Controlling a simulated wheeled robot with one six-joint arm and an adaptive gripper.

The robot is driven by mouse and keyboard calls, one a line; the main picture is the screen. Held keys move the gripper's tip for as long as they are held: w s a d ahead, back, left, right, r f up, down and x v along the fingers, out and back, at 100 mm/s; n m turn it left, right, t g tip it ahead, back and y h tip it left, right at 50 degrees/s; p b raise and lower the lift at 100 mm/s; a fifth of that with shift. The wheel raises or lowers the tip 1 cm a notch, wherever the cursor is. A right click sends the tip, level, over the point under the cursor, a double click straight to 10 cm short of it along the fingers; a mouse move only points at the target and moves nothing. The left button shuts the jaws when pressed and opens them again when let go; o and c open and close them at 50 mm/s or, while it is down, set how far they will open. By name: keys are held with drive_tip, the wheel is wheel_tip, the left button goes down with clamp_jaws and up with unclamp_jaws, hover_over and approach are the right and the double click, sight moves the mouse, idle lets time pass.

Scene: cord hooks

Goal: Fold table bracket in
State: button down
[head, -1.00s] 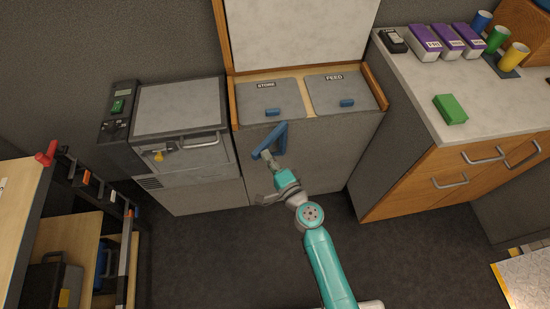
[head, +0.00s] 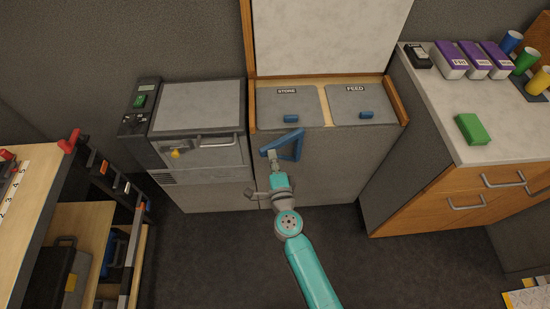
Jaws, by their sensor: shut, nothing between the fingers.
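The blue triangular table bracket (head: 298,147) sticks out from the front of the grey cabinet (head: 335,165), just below its top edge. My gripper (head: 273,157) is shut with nothing held. Its tip is at the outer left end of the bracket in the picture; whether it touches cannot be told. The pale table panel (head: 325,38) stands upright behind the cabinet top, above the bracket. My gripper partly covers the bracket's lower left part.
Two lids marked STORE (head: 287,104) and FEED (head: 362,103) are shut on the cabinet top. A grey machine (head: 198,112) adjoins on the left. A counter (head: 450,115) with drawers stands right. A rack (head: 120,220) is far left. Dark floor is free between.

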sight(266, 152)
drive_tip(key=shift+w+a+m+h, duration=0.55)
drive_tip(key=shift+w+m+h, duration=0.05)
drive_tip(key=shift+h, duration=0.35)
drive_tip(key=shift+w+a+m+h, duration=0.55)
drive_tip(key=shift+m+h, duration=0.05)
drive_tip(key=shift+h, duration=0.35)
drive_tip(key=shift+w+a+m+h, duration=0.35)
drive_tip(key=shift+w+m+h, duration=0.15)
drive_tip(key=shift+w+h, duration=0.15)
drive_tip(key=w, duration=0.1)
drive_tip(key=w+a, duration=0.1)
drive_tip(key=w, duration=0.1)
drive_tip(key=shift+a+r, duration=0.1)
drive_tip(key=shift+w+r, duration=0.1)
drive_tip(key=shift+r, duration=0.05)
